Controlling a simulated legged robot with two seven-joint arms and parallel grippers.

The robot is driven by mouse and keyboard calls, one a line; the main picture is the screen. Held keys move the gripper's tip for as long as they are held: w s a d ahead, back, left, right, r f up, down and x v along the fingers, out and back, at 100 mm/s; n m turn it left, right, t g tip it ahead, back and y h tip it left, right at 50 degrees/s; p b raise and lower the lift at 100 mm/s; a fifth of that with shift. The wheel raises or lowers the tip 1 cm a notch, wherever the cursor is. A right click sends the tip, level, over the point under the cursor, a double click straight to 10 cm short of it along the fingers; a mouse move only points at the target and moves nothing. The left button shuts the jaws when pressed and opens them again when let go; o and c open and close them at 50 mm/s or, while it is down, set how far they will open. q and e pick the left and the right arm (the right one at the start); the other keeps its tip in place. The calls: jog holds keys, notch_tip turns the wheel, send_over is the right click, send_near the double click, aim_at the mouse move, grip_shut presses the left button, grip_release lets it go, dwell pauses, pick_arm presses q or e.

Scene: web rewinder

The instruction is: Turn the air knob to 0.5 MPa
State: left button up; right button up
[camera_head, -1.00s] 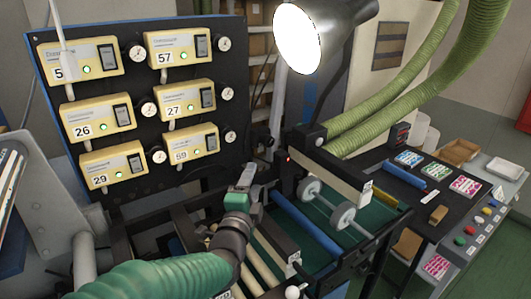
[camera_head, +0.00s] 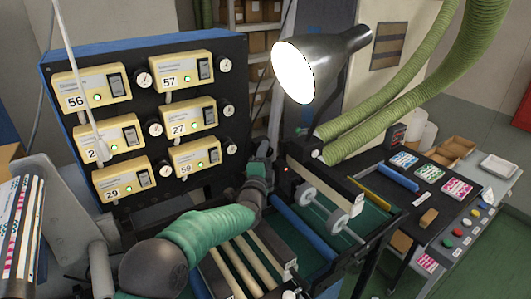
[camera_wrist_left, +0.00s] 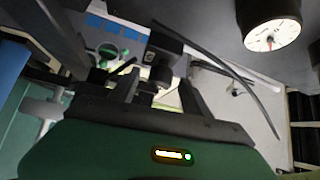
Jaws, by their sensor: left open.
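My left gripper (camera_head: 262,158) is at the right side of the black control panel, beside the machine's frame. In the left wrist view its two dark fingers (camera_wrist_left: 160,88) are apart. A dark block with a short round part (camera_wrist_left: 164,50) shows beyond and between the fingertips; I cannot tell whether it is the air knob or whether the fingers touch it. A round gauge (camera_wrist_left: 271,36) with a white dial and a red needle shows at the upper right of that view; its numbers are too small to read. My right gripper is not in view.
The black panel (camera_head: 78,172) carries several yellow controllers and small gauges, one (camera_head: 229,145) near my gripper. A lamp (camera_head: 325,55) hangs above. Rollers (camera_head: 308,230) and the rewinder's frame lie below and right. A side table (camera_head: 405,205) with buttons and trays stands at right.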

pick_arm(q)
jog(key=shift+d+f, duration=0.15)
grip_shut()
jog(key=shift+r+m+g+p, duration=0.35)
jog(key=shift+m+g+p, duration=0.3)
jog(key=shift+p, duration=0.45)
jog(key=m+g+y+p, duration=0.1)
jog(key=p, duration=0.1)
jog(key=m+g+p, duration=0.2)
jog(key=p, duration=0.1)
jog(key=shift+d+r+y, duration=0.2)
jog(key=shift+r+y, duration=0.2)
jog(key=m+g+y, duration=0.1)
jog(key=m+g+y+p, duration=0.1)
jog(key=g, duration=0.1)
jog(key=shift+w+d+r+m+g, duration=0.1)
jog(key=shift+w+r+m+g, duration=0.05)
jog(key=shift+w+m+g, duration=0.1)
jog(key=shift+y, duration=0.3)
